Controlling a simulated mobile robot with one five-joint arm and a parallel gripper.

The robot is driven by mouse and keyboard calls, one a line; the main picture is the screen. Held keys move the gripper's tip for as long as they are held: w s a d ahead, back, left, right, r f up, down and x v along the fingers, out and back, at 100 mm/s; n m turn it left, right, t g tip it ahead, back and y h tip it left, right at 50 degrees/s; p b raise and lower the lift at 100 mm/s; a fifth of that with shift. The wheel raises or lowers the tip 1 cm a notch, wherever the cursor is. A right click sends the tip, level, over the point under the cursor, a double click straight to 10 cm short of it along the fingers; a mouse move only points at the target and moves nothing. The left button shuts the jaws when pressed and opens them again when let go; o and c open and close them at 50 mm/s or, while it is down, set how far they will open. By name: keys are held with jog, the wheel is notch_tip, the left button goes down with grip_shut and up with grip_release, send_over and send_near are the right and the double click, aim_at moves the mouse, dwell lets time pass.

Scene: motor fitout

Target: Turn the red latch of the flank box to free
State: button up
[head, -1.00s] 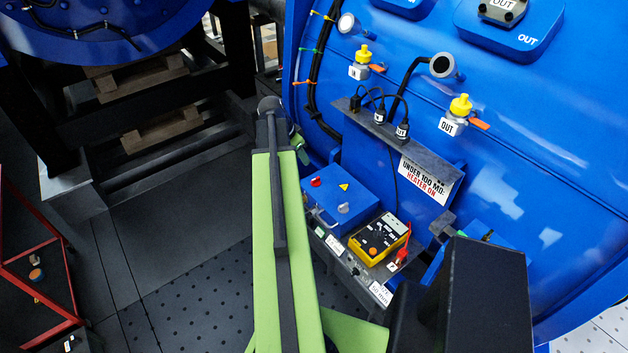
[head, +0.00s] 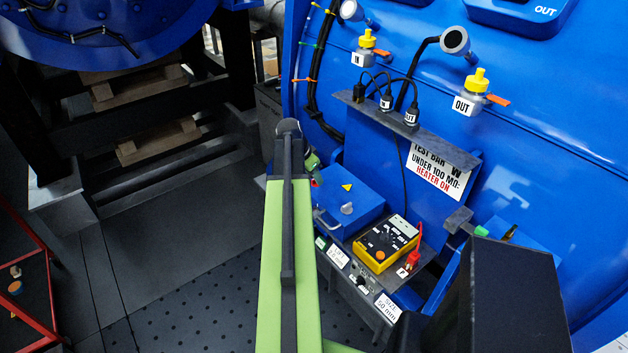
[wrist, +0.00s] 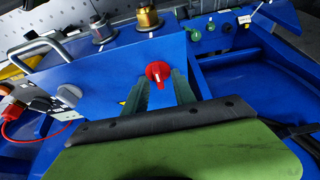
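In the wrist view a red latch (wrist: 158,71) with a pale mark at its lower side sits on the face of a blue box (wrist: 88,82). My gripper (wrist: 161,76) has its two green fingers apart, one on each side of the latch. Whether they touch it cannot be told. In the head view my gripper (head: 313,164) is small and partly hidden by my arm, by the far left corner of a blue box (head: 350,197) with a yellow triangle and a grey knob. A bit of red shows there beside my arm.
A yellow tester (head: 386,243) and a red plug (head: 413,261) are on the shelf right of the box. A metal handle (wrist: 38,52) and brass fitting (wrist: 147,17) stand near the latch. A big blue shell (head: 560,130) rises behind.

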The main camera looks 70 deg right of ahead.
grip_shut()
